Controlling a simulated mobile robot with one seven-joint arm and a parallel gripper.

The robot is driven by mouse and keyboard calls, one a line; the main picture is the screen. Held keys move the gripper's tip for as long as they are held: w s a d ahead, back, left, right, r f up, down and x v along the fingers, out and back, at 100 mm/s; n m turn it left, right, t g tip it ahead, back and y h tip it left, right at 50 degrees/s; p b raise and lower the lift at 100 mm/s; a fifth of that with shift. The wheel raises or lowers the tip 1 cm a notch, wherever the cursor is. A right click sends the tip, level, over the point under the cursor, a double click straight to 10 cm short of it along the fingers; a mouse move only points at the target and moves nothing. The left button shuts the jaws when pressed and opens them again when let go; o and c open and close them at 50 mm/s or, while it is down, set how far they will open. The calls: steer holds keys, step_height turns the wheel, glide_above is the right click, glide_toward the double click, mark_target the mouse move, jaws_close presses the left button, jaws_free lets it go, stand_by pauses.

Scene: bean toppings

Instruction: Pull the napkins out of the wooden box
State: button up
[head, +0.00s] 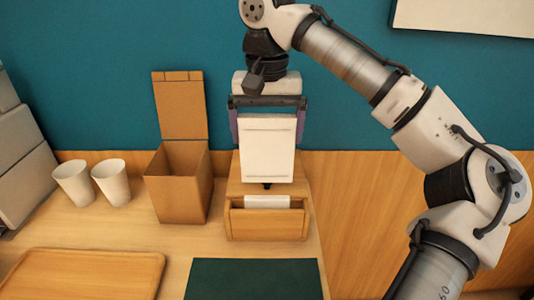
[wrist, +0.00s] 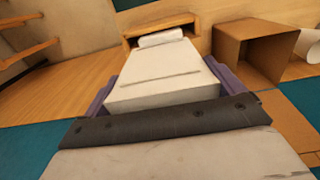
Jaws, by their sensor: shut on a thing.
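My gripper (head: 267,138) points down above the wooden box (head: 267,226), its two purple fingers on either side of a thick white stack of napkins (head: 268,162). It is shut on this stack. In the wrist view the napkins (wrist: 165,78) sit between the purple fingers and extend toward the wooden box (wrist: 197,38). A white piece (head: 267,202) shows in the box's opening, and it also shows in the wrist view (wrist: 160,38). The held stack covers part of the box's back, so I cannot tell whether it touches the box.
An open cardboard box (head: 178,185) with its flap up stands left of the wooden box. Two white cups (head: 111,182) stand further left. A wooden tray (head: 85,275) and a dark green mat (head: 253,281) lie in front. The wall is close behind.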

mark_target(267, 116)
step_height(267, 116, up, 4)
steer(key=shift+f+p, duration=0.2)
steer(key=shift+p, duration=0.15)
step_height(267, 116, up, 8)
steer(key=p, duration=0.9)
step_height(267, 116, up, 5)
steer(key=shift+f+p, duration=0.2)
steer(key=shift+p, duration=0.4)
